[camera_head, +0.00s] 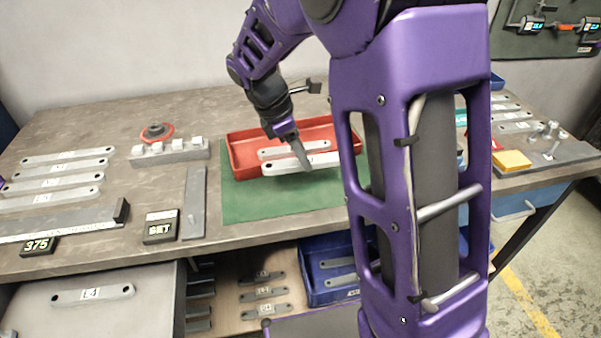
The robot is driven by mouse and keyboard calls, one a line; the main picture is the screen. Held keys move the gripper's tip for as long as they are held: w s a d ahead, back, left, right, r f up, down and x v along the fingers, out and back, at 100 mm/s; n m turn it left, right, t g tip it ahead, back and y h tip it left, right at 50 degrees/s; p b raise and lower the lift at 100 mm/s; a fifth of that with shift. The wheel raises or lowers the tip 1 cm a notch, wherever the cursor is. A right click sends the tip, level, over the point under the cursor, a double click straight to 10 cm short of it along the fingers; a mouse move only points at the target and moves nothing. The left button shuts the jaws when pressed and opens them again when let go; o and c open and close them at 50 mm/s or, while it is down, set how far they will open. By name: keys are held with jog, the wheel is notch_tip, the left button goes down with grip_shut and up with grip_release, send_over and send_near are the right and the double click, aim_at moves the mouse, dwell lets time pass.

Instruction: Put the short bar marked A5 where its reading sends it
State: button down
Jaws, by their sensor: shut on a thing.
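My gripper (304,159) is shut on a light grey bar (275,168) with a hole near its end and a white label. The label is too small to read, so I cannot tell whether it says A5. The bar is level at the front of a red tray (238,163), overlapping its front wall in the picture; I cannot tell whether it touches the tray. Another grey bar (268,154) lies in the tray just behind it. A black display (38,246) reads 375, beside a long measuring rail (60,224).
The tray stands on a green mat (250,208). Several long bars (60,172) lie at the left. A SET block (160,227) is near the front edge. Below are a bar marked L4 (92,295), several short bars (264,293) and a blue bin (310,297). My arm blocks the right centre.

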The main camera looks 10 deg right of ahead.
aim_at(308, 188)
notch_tip(308, 188, down, 7)
jog(key=shift+r+b, duration=0.1)
jog(key=shift+b, duration=0.5)
jog(key=c, duration=0.5)
grip_release()
jog(key=p+v, duration=0.2)
jog(key=v, duration=1)
jog(key=shift+r, duration=0.1)
